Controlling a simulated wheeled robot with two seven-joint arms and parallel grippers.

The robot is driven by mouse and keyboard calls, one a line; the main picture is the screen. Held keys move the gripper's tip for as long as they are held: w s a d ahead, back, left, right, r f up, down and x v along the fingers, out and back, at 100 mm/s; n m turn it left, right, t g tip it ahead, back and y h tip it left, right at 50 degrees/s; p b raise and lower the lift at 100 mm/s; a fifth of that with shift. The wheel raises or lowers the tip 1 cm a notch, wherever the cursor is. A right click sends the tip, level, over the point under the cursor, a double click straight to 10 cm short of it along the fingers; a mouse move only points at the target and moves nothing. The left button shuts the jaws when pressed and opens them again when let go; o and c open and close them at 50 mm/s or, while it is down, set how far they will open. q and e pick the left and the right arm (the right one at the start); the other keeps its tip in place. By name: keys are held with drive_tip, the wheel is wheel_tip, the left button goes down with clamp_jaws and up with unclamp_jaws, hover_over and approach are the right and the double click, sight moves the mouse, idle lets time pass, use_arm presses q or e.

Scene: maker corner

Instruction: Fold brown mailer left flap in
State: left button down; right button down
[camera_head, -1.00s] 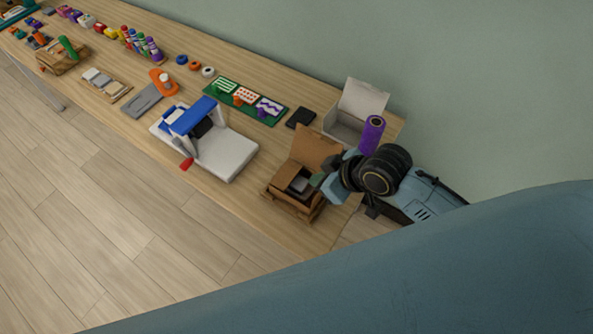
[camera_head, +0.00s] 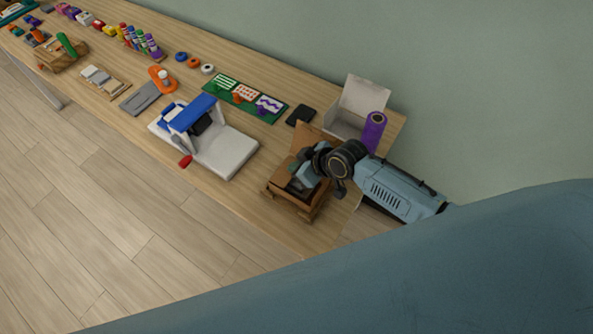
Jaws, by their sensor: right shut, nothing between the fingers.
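The brown mailer (camera_head: 311,213) is a small cardboard box at the right end of the bench. Its tall back lid (camera_head: 304,136) stands up behind it. My right gripper (camera_head: 295,181) is over the mailer's opening, shut and empty, with its fingertips at the box's left part. The gripper and wrist hide most of the opening and the right side, so I cannot tell how the left flap lies or whether the fingers touch it. My left gripper is not in view.
Behind the mailer stand an open white box (camera_head: 346,122), a purple roll (camera_head: 373,131) and a black flat item (camera_head: 300,115). A white and blue press (camera_head: 218,148) with a red handle stands to the left. The bench (camera_head: 228,192) is bare between press and mailer.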

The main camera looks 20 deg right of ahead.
drive_tip(key=shift+s+f, duration=0.1)
drive_tip(key=shift+f, duration=1)
